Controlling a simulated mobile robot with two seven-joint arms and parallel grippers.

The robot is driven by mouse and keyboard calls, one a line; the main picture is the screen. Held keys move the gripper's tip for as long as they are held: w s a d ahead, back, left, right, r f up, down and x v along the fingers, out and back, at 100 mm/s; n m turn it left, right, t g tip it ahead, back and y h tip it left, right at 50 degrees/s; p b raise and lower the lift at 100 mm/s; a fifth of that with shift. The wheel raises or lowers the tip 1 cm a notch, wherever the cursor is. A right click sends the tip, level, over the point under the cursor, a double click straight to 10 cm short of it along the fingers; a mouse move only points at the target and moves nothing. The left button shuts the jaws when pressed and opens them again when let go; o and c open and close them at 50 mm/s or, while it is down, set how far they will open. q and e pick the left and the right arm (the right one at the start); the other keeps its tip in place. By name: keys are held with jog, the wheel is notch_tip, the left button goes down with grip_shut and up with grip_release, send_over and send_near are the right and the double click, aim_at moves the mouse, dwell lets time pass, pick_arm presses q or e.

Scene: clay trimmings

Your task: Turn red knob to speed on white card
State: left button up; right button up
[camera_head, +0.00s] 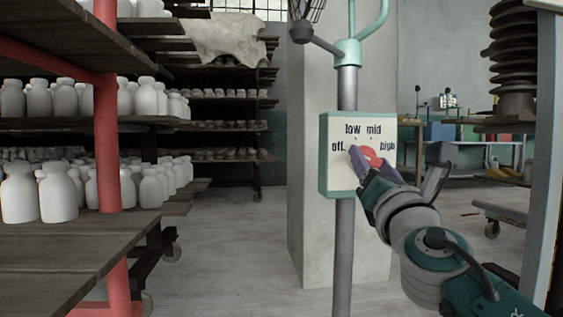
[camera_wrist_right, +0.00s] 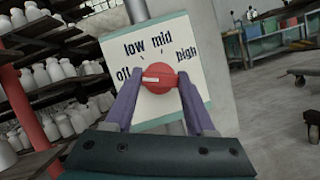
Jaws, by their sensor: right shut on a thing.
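A red knob (camera_head: 371,157) sits on the white face of a green-edged control box (camera_head: 324,158) on a grey pole. The face reads off, low, mid and high in an arc. In the right wrist view the knob (camera_wrist_right: 168,80) has a white mark pointing left, towards off. My right gripper (camera_wrist_right: 160,92) is shut on the knob, with its purple fingers on either side. In the head view its fingers partly cover the knob. I cannot make out a separate white card with a speed. My left gripper is not in view.
Wooden shelves (camera_head: 75,125) with white bottles and red posts fill the left. A concrete pillar (camera_head: 305,215) stands behind the box. A dark wire cage (camera_head: 306,10) is above it. A workbench stands at the back right. The floor between is open.

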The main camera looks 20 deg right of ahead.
grip_shut()
jog(key=shift+m+g+h, duration=0.3)
jog(key=shift+m, duration=0.2)
jog(key=m+g+h+p, duration=0.1)
jog(key=m, duration=0.3)
jog(key=shift+a+r+m, duration=0.1)
jog(key=shift+r+m, duration=0.05)
jog(key=shift+m, duration=0.25)
jog(key=m+g+h+p, duration=0.1)
jog(key=m+g, duration=0.1)
jog(key=m, duration=0.2)
jog(key=shift+m+p, duration=0.3)
jog(key=shift+m+g, duration=0.3)
jog(key=o, duration=1.3)
grip_release()
jog(key=shift+c, duration=0.2)
